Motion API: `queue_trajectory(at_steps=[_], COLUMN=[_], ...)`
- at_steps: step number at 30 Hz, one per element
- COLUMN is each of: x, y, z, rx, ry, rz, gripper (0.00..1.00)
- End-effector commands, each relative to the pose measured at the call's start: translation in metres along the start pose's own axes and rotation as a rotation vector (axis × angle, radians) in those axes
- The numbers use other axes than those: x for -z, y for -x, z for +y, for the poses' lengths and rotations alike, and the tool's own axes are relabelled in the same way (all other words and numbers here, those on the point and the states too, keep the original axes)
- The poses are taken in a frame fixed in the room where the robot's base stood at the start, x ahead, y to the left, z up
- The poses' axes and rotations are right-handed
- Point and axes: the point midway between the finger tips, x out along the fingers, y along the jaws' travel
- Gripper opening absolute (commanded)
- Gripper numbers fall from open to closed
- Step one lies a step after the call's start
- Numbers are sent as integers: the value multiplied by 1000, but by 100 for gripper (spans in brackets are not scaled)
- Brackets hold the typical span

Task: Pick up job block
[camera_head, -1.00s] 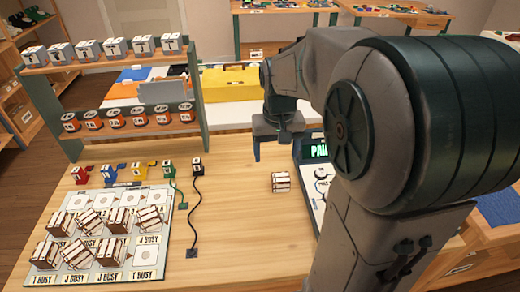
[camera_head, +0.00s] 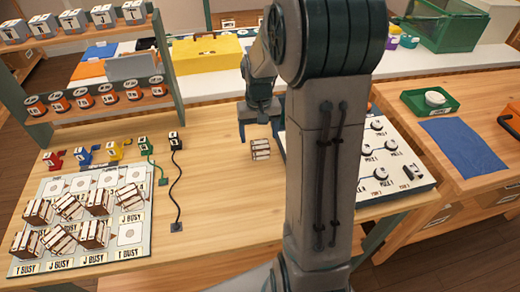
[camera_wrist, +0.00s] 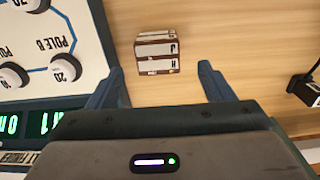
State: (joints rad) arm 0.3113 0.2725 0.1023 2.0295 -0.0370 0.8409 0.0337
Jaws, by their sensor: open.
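The job block (camera_head: 261,149) is a small brown-and-white block with printed letters on the wooden bench, right of the centre. In the wrist view the block (camera_wrist: 157,53) lies just beyond my fingertips, roughly centred between them, with "J" and "H" on its faces. My gripper (camera_head: 261,130) is open and empty, fingers pointing down behind the block. In the wrist view my gripper (camera_wrist: 160,70) has its two fingers spread wider than the block, with a gap on each side. I cannot tell the fingers' exact height above the bench.
A white dial panel (camera_head: 385,160) stands close to the right of the block. A board (camera_head: 130,248) holding several similar blocks lies at left. A black cable (camera_head: 179,190) runs over the bench between. A shelf (camera_head: 100,90) with cubes and orange dials stands at the back left.

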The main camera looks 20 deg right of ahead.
Motion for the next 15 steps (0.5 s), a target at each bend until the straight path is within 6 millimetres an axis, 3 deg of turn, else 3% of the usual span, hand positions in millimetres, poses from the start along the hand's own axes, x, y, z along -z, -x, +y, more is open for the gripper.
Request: queue_trajectory(at_steps=[9,15], x=[-4,-4], y=[-41,-52], z=[2,2], rx=[0,0], ry=[1,2], rz=[-4,-1], gripper=[75,75])
